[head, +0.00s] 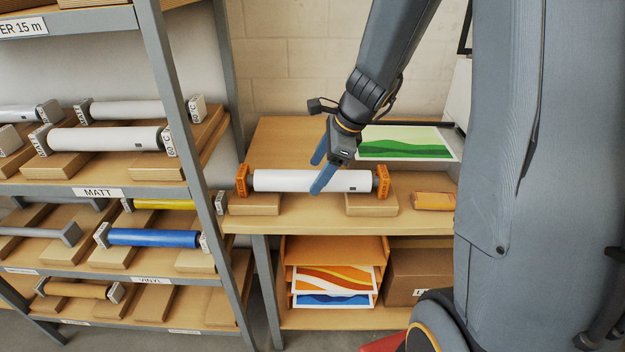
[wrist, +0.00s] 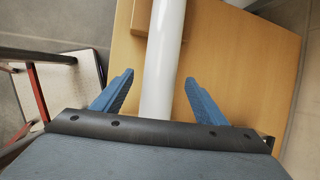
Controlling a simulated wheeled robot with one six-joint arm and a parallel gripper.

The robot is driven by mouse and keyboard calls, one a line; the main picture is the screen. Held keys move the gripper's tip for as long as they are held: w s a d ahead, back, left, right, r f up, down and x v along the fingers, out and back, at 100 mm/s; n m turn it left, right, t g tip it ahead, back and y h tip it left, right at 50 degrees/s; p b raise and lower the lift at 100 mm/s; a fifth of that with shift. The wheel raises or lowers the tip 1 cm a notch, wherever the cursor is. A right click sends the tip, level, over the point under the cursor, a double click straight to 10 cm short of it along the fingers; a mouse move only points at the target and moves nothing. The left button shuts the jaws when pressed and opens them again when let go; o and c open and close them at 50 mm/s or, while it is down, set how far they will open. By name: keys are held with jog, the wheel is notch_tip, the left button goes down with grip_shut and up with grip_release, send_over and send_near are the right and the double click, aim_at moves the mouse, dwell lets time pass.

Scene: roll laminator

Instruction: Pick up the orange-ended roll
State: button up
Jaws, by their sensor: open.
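The orange-ended roll (head: 290,180) is a white roll with an orange end piece at each end. It lies across two wooden blocks on the wooden table. My gripper (head: 318,175) is open over the roll's middle, with one blue finger on the near side and one toward the far side. In the wrist view, the white roll (wrist: 163,65) runs between the two blue fingers of my gripper (wrist: 158,85), with a gap on each side. The orange ends are outside the wrist view.
A shelf rack with several rolls, white (head: 105,140), blue (head: 153,237) and yellow (head: 165,204), stands left. A green landscape print (head: 405,142) lies behind the roll. An orange packet (head: 433,201) lies right of the blocks. Prints (head: 335,278) and a cardboard box (head: 415,270) sit below.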

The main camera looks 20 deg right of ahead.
jog(key=shift+x, duration=1.2)
grip_shut()
